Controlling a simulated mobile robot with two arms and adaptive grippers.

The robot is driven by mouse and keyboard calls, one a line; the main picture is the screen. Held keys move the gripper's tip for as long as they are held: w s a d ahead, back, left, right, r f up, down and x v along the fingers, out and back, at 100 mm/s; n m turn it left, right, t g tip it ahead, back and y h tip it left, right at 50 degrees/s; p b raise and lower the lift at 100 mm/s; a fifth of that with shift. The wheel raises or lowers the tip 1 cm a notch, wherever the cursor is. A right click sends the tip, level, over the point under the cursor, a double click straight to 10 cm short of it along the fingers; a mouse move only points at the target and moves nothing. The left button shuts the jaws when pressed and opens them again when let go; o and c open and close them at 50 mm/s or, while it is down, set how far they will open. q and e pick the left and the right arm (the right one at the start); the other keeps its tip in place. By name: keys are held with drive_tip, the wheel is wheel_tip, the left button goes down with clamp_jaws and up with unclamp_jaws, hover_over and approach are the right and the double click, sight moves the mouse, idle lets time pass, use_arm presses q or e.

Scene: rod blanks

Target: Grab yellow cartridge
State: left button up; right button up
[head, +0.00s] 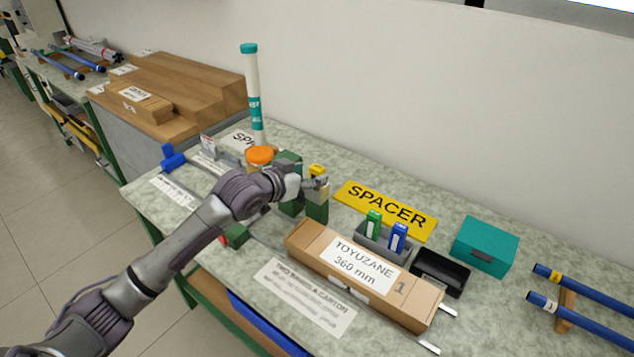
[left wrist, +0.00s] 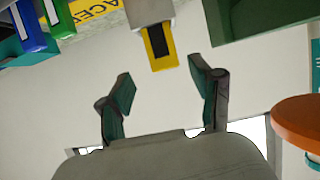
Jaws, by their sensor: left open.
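The yellow cartridge (head: 317,170) stands on top of a beige and green block (head: 317,203) near the middle of the bench in the head view. In the left wrist view the yellow cartridge (left wrist: 157,50) has a dark panel and shows just beyond the fingertips, roughly centred between them. My left gripper (head: 312,184) is at the cartridge in the head view, partly overlapping it. In the left wrist view my left gripper (left wrist: 162,84) has its two green-padded fingers spread, with nothing between them. My right gripper is not in view.
Green (head: 373,223) and blue (head: 397,238) cartridges stand in a grey holder to the right. A yellow SPACER sign (head: 385,209), a cardboard carton (head: 362,273), a black tray (head: 441,272) and a teal box (head: 484,246) are nearby. An orange-lidded jar (head: 260,156) stands left of the gripper.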

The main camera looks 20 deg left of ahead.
sight(314, 172)
use_arm(q)
drive_tip(key=x, duration=0.5)
drive_tip(key=shift+a+f+p, duration=0.15)
drive_tip(key=shift+a+p, duration=0.2)
clamp_jaws()
